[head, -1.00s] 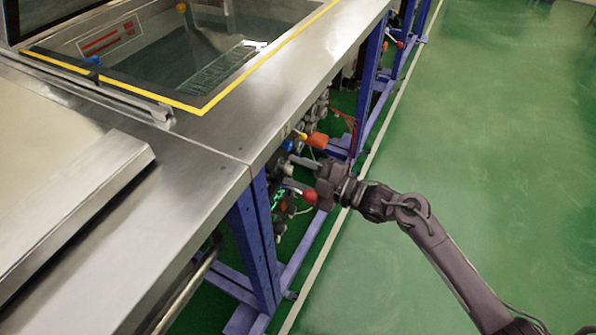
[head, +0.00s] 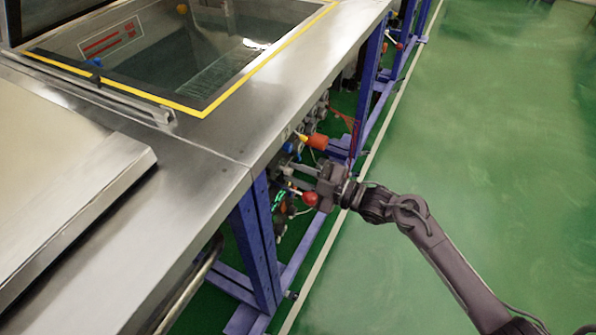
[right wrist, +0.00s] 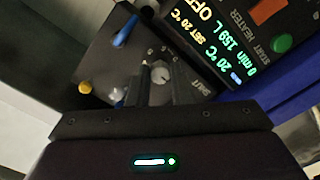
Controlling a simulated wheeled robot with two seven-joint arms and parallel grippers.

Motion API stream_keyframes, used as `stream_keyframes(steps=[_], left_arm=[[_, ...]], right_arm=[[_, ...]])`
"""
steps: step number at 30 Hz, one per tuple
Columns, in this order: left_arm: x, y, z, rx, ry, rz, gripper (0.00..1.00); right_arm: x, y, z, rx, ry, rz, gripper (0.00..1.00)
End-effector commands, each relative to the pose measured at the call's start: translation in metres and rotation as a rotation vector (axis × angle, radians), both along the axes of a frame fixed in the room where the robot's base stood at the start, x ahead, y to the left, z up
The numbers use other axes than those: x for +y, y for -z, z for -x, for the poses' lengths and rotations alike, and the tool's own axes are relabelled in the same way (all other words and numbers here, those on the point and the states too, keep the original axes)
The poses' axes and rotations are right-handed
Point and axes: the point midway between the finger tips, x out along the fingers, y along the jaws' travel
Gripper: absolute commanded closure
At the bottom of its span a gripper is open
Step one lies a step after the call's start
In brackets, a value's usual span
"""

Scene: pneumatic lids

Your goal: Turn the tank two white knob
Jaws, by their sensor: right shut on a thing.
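The white knob (right wrist: 160,73) shows in the right wrist view as a small pale piece on a dark control panel (right wrist: 105,72), with small markings around it. My right gripper (right wrist: 161,82) is shut on it, one finger on each side, and the fingers cover part of the knob. In the head view my right gripper (head: 291,176) reaches in from the right to the panel under the steel bench edge. The knob cannot be made out there. My left gripper is not in view.
A lit display (right wrist: 215,40), a green button (right wrist: 281,43), a blue lever (right wrist: 126,31) and a yellow knob (right wrist: 85,88) surround the panel. An open water tank (head: 150,95) lies above in the steel bench (head: 270,105). Green floor (head: 500,150) is free at right.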

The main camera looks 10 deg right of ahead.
Motion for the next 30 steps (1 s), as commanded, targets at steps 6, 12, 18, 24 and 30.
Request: stream_keyframes(steps=[6,12,18,24,30], left_arm=[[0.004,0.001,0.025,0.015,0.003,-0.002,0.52],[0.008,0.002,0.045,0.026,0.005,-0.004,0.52],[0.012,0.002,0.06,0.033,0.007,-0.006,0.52],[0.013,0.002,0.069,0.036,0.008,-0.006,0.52],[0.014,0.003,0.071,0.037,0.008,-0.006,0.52]], right_arm=[[0.0,-0.002,0.001,0.137,-0.001,-0.09,1.0],[0.0,-0.001,0.001,0.256,-0.001,-0.168,1.0],[0.001,-0.001,0.001,0.343,-0.001,-0.228,1.0],[0.001,0.0,0.001,0.392,-0.001,-0.261,1.0],[0.001,0.001,0.001,0.406,-0.001,-0.27,1.0]])
